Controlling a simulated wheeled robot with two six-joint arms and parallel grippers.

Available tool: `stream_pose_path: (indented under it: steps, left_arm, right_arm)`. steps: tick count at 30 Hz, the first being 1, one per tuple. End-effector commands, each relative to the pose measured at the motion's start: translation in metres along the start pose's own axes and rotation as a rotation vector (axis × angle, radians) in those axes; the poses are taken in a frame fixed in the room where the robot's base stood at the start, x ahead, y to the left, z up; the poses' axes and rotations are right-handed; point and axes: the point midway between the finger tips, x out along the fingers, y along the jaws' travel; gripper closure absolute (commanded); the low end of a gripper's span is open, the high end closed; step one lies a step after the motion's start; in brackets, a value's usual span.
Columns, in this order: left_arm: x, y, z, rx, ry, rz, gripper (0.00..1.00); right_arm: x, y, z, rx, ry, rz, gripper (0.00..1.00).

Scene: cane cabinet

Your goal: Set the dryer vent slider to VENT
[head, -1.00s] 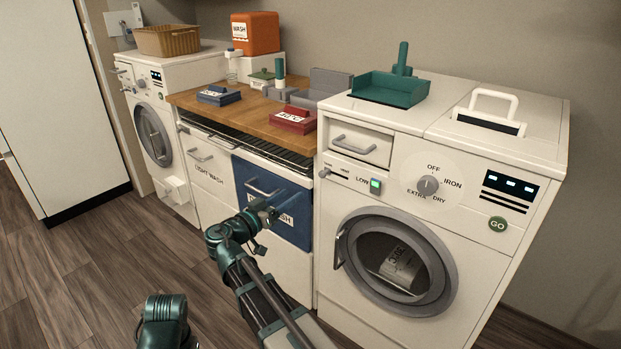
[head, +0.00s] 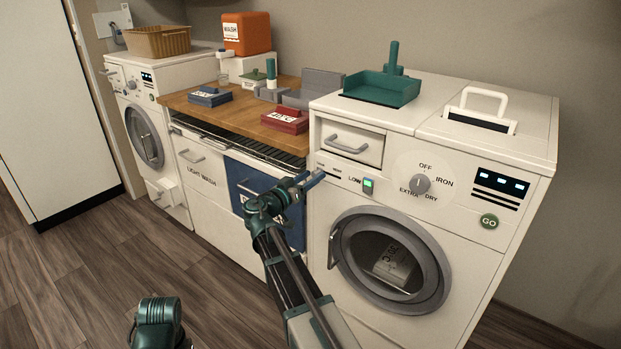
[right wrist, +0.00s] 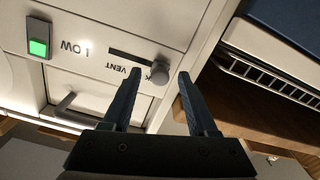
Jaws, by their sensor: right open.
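The dryer (head: 410,265) stands at the right in the head view. Its vent slider is a round grey knob (right wrist: 159,76) at one end of a dark slot (right wrist: 128,57) in the upside-down right wrist view. The VENT label (right wrist: 122,70) is beside the slot's other end; a second label by the knob is partly hidden.
The dryer's small drawer (head: 352,141) with its handle is above the slider. The lit green LOW switch (head: 368,186) and the dial (head: 420,184) are to its right. The round door (head: 392,262) is below. The wire rack (right wrist: 270,75) is close beside my gripper.

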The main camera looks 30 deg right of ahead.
Motion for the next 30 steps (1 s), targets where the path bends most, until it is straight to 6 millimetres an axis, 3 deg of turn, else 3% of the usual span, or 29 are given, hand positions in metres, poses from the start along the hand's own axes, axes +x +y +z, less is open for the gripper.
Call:
stream_pose_path:
  steps: [5,15,30]
  left_arm:
    - [0.0,0.0,0.0,0.0,0.0,0.0,1.0]
    - [0.0,0.0,0.0,0.0,0.0,0.0,1.0]
    - [0.0,0.0,0.0,0.0,0.0,0.0,1.0]
  right_arm:
    - [0.0,0.0001,0.0,0.0,0.0,0.0,0.41]
    - [-0.0003,0.0001,0.0,0.0,0.0,0.0,1.0]
    - [-0.0004,0.0,0.0001,0.0,0.0,0.0,1.0]
